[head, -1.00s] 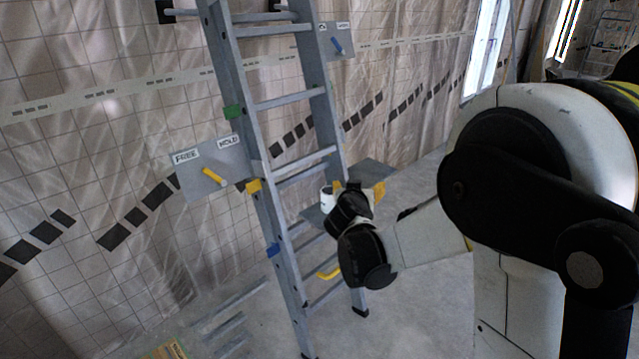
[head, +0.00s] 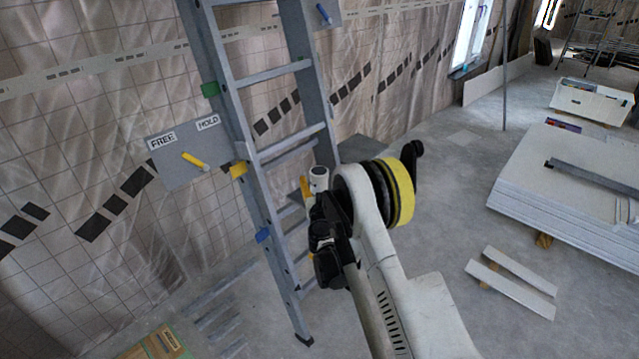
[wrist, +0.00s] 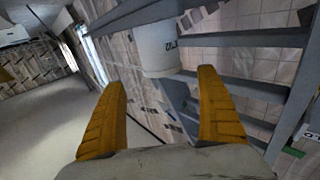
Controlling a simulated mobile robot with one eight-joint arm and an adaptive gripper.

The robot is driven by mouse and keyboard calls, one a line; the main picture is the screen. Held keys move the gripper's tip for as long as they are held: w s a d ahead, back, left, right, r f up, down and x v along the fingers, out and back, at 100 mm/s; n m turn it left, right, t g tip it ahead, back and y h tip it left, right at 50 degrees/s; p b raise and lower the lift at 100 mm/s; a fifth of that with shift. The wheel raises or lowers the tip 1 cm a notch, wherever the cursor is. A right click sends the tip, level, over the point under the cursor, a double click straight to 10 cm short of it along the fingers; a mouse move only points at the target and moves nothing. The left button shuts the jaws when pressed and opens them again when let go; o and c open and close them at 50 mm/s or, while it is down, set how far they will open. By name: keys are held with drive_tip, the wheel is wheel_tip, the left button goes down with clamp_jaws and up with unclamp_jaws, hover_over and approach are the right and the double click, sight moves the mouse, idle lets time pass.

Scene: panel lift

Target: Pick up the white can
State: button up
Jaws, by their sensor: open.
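In the head view my arm hides most of the gripper and the can's lower part.
A grey ladder (head: 265,160) leans beside the can, its rails close to my gripper. A grey panel marked FREE and HOLD, with a yellow lever (head: 195,161), is to the left. Stacked white boards (head: 560,190) lie on the floor at right.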

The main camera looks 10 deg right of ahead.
sight(319, 171)
drive_tip(key=w+b, duration=0.1)
drive_tip(key=w, duration=0.2)
drive_tip(key=w+b, duration=0.1)
drive_tip(key=w, duration=0.1)
drive_tip(key=shift+w+d+f+b, duration=0.15)
drive_tip(key=shift+d+f+b, duration=0.1)
drive_tip(key=shift+d+b, duration=0.1)
drive_tip(key=shift+w+r, duration=0.15)
drive_tip(key=shift+w, duration=0.1)
drive_tip(key=c, duration=1.5)
drive_tip(key=shift+r, duration=0.15)
